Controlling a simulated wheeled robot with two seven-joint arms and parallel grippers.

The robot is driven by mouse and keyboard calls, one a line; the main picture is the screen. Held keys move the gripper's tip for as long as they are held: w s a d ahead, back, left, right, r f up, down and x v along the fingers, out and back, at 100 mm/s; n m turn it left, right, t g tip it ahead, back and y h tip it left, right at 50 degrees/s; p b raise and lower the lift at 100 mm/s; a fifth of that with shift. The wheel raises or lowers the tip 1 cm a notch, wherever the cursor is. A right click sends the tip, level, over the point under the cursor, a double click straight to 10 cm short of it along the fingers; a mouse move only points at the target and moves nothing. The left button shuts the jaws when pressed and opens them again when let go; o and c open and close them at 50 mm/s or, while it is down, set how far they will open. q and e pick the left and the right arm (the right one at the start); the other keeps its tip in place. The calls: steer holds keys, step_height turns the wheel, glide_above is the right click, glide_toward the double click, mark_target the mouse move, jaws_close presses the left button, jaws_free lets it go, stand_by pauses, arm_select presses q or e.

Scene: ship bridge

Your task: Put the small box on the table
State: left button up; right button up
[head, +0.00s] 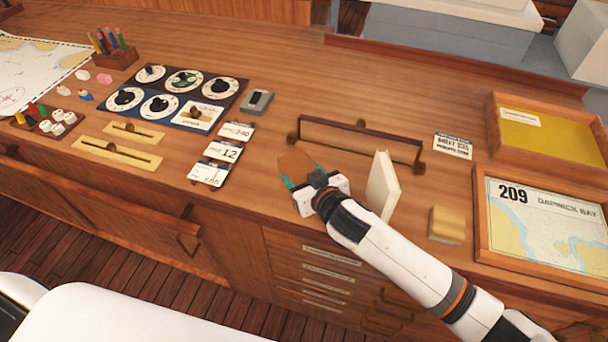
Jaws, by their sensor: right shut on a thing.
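The small box (295,166) is brown, close in colour to the wooden table (270,130), and shows between the teal fingertips of my right gripper (302,176). My right gripper is shut on it, over the front part of the tabletop. The gripper body hides the near part of the box. I cannot tell whether the box touches the tabletop or hangs just above it. My left gripper is not in view.
A white upright book (383,186) and a tan block (446,224) stand right of the gripper. A dark rail (360,137) lies behind it. Cards (222,151) and a dial panel (170,98) lie left. Bare wood lies between cards and gripper.

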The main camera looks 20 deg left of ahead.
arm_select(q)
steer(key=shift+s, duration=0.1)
arm_select(e)
steer(key=o, duration=1.1)
steer(key=shift+w+f, duration=0.1)
steer(key=shift+f, duration=0.05)
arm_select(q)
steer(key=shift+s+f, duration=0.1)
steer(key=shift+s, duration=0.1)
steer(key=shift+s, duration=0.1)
arm_select(e)
steer(key=shift+r, duration=0.2)
steer(key=shift+s+d, duration=0.15)
steer(key=shift+s, duration=0.05)
arm_select(q)
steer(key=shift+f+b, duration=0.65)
steer(key=shift+b, duration=0.05)
arm_select(e)
steer(key=v, duration=1.1)
steer(key=shift+s+d+r, duration=0.1)
steer(key=shift+s+d, duration=0.1)
